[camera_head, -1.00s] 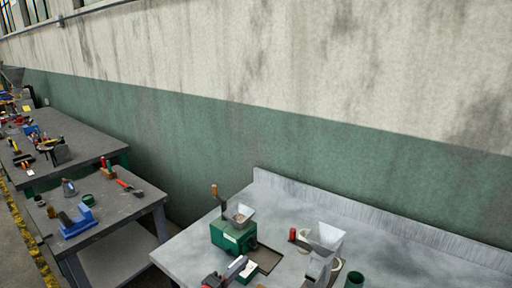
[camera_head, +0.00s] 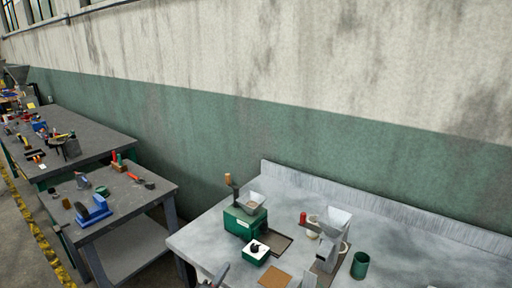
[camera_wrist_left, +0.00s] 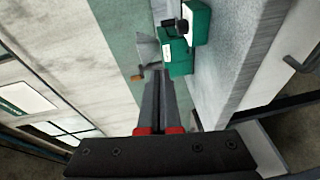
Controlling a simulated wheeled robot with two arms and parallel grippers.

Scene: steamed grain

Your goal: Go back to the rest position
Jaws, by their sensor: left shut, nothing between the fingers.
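My left gripper (camera_head: 221,274) shows only in part at the bottom edge of the head view, in front of the grey worktable (camera_head: 205,240). In the left wrist view its two dark fingers (camera_wrist_left: 161,75) lie together, shut and empty, with red parts at their bases. Past the fingertips in that view is a green machine (camera_wrist_left: 178,58), apart from them as far as I can tell. The same green machine (camera_head: 238,222), with a small hopper and a wooden-handled crank, stands on the table in the head view.
A green box with a white top (camera_head: 256,252) stands before the machine. To the right are a grey device with a white funnel (camera_head: 335,222), a red item (camera_head: 303,218) and a green cup (camera_head: 360,265). A brown square (camera_head: 274,278) lies near the front. Other tables (camera_head: 140,195) stand left.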

